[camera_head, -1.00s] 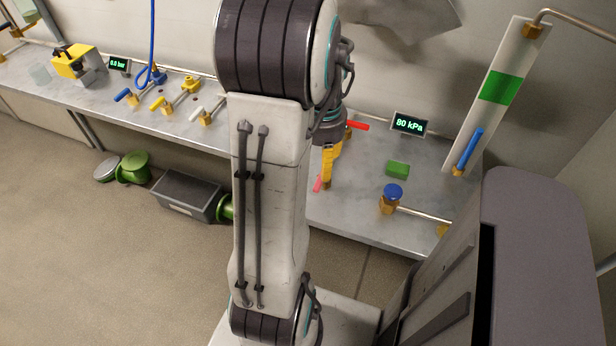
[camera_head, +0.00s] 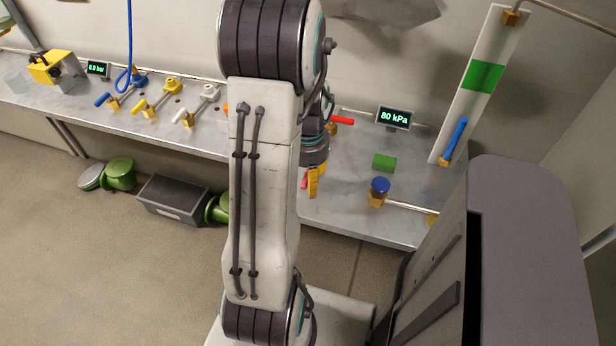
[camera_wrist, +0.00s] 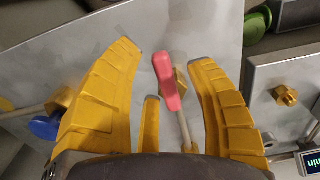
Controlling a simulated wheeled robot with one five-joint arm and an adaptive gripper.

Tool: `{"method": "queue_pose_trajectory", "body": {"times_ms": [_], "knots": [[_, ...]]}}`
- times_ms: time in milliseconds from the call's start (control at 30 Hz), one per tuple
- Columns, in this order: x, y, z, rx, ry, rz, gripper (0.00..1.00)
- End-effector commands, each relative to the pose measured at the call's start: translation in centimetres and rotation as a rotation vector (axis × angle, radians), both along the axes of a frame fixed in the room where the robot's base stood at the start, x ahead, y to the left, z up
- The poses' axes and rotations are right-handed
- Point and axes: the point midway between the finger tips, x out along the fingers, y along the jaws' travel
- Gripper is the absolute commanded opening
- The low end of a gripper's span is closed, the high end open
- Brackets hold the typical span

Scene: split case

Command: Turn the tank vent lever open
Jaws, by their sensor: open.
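A pink lever (camera_wrist: 167,80) stands between the spread yellow fingers of my gripper (camera_wrist: 162,58) in the wrist view. A brass fitting (camera_wrist: 181,82) and a thin pipe (camera_wrist: 185,130) show beside and below it. No label shows whether this is the tank vent lever. I see no clear contact between fingers and lever. In the head view the gripper (camera_head: 312,182) is low at the bench's front edge, and only a bit of the pink lever (camera_head: 304,181) shows beside it. My arm hides part of the bench. A red lever (camera_head: 342,121) lies farther back.
A blue knob (camera_head: 380,186), a green block (camera_head: 384,162) and an 80 kPa display (camera_head: 394,118) are right of the gripper. A blue lever (camera_head: 456,138) stands by a white panel (camera_head: 500,55). Blue, yellow and white handles (camera_head: 181,117) line the left bench. A grey bin (camera_head: 173,199) is on the floor.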

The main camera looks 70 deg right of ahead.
Motion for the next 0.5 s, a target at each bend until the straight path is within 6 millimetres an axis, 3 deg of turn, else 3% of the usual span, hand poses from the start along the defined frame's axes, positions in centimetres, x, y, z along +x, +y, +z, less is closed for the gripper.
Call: {"method": "queue_pose_trajectory", "body": {"times_ms": [167,500], "knots": [[0.00,0.00,0.01,0.000,0.000,0.000,0.52],[0.00,-0.01,0.02,0.000,0.000,0.000,0.22]]}}
